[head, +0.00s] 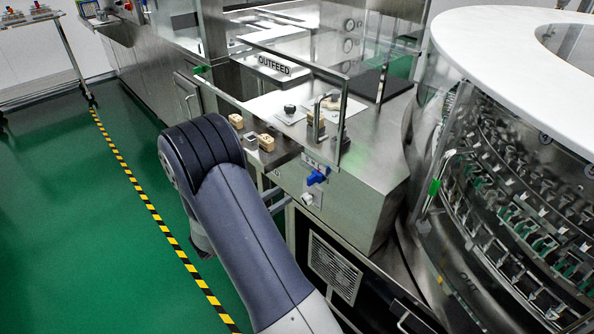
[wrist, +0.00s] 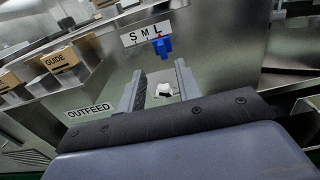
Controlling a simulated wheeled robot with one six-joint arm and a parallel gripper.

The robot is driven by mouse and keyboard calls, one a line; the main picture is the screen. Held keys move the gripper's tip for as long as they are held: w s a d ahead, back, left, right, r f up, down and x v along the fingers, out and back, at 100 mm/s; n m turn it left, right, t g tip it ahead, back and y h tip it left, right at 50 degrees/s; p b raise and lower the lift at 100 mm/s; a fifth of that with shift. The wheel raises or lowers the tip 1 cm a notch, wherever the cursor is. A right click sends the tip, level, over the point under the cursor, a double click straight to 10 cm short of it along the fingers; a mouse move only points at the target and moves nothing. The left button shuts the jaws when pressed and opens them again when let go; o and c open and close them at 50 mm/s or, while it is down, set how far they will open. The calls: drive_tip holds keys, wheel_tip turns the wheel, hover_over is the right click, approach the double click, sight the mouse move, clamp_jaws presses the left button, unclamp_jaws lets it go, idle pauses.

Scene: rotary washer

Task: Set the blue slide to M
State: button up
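The blue slide (wrist: 163,47) sits on a metal panel, just under a white plate (wrist: 147,33) lettered S, M, L. It is below the L end, with a small red mark by the L. In the head view the blue slide (head: 317,177) is on the front face of the outfeed cabinet. My gripper (wrist: 160,68) is open and empty. Its two fingers point at the panel below the slide, apart from it. In the head view my forearm mostly hides the gripper.
A white knob (wrist: 164,90) is on the panel below the slide, framed between my fingers. Wooden blocks, one marked GUIDE (wrist: 58,59), are at the left. The OUTFEED label (wrist: 88,110) is lower left. In the head view a clear guard (head: 345,115) stands above the panel.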

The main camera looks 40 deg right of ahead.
sight(308, 180)
drive_tip(key=d, duration=1)
drive_tip(key=shift+w+d, duration=0.35)
drive_tip(key=shift+c, duration=0.2)
clamp_jaws()
